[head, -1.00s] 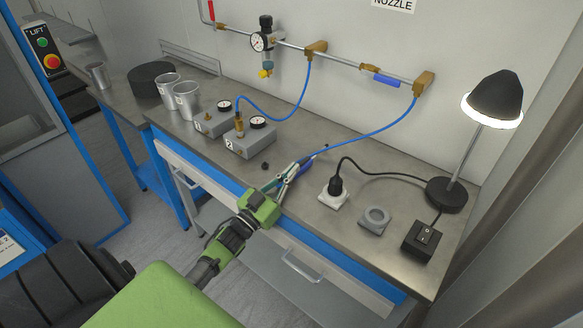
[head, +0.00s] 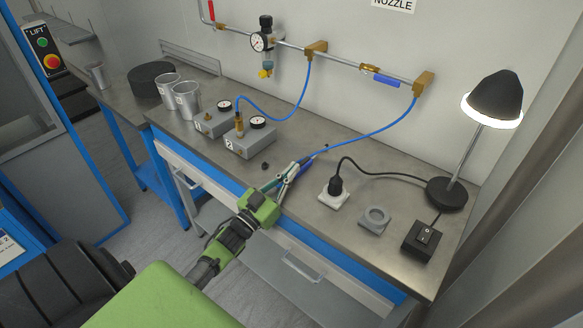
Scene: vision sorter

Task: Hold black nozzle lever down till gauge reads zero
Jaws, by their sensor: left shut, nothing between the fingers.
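The blue air nozzle (head: 307,166) lies near the bench's front edge, at the end of a blue hose (head: 360,139) from the wall pipe. Its black lever is too small and too covered by the fingers to make out. My left gripper (head: 287,177) is shut at the nozzle, its fingertips against or right beside it; I cannot tell which. A round wall gauge (head: 257,41) sits on the pipe. Two more gauges sit on the grey boxes, gauge one (head: 224,105) and gauge two (head: 258,122). The needles are too small to read. My right gripper is out of view.
Grey box 1 (head: 210,125) and grey box 2 (head: 247,146) stand left of the nozzle. A small black knob (head: 265,166) lies near the fingers. To the right are a plugged socket (head: 333,196), a grey ring block (head: 374,220), a switch box (head: 423,239) and a lamp (head: 495,98).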

